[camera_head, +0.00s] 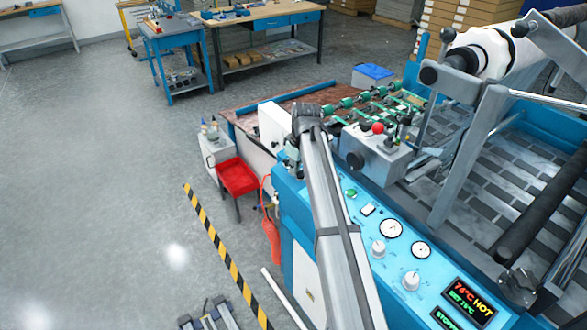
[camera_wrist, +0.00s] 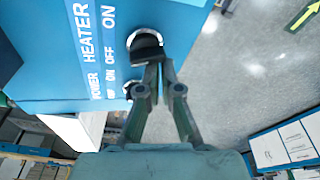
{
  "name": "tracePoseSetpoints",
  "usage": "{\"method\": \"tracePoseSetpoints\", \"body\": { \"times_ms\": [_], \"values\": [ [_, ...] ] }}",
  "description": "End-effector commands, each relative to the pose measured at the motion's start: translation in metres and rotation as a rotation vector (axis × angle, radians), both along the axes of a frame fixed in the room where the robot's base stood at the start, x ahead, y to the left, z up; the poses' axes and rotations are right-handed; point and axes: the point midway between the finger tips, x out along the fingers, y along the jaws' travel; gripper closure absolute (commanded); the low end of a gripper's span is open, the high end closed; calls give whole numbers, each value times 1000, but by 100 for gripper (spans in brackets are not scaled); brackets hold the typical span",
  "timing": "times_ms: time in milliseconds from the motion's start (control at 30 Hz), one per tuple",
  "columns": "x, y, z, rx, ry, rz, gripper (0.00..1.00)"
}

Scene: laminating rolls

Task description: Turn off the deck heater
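The blue panel (camera_wrist: 60,45) in the wrist view carries the labels HEATER and POWER, each with ON and OFF. A dark rounded switch or knob (camera_wrist: 146,40) sits beside the HEATER label, and a smaller dark one (camera_wrist: 130,89) is beside POWER. My gripper (camera_wrist: 160,64) has its fingertips close together at the lower edge of the heater knob, with nothing visible between them. Contact is unclear. In the head view my arm hides that part of the machine. The lit display (camera_head: 469,298) there reads 74°C HOT and SET 75°C.
The blue control console (camera_head: 345,240) has gauges and pale knobs. A red tray (camera_head: 237,178) and a red extinguisher (camera_head: 270,240) stand left of it. Rollers (camera_head: 490,50) are at the right. Grey floor (camera_head: 90,190) is free at the left, beyond a striped floor line (camera_head: 225,255).

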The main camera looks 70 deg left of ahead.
Motion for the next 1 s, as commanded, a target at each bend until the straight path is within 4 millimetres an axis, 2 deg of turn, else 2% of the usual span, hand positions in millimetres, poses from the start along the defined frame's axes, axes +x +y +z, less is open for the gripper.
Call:
{"method": "tracePoseSetpoints", "body": {
  "times_ms": [33,567,1000],
  "values": [
    [8,-12,-6,-27,-11,-9,100],
    [8,-12,-7,-27,-11,-10,100],
    [22,-11,-2,-27,-11,-9,100]
  ]
}}
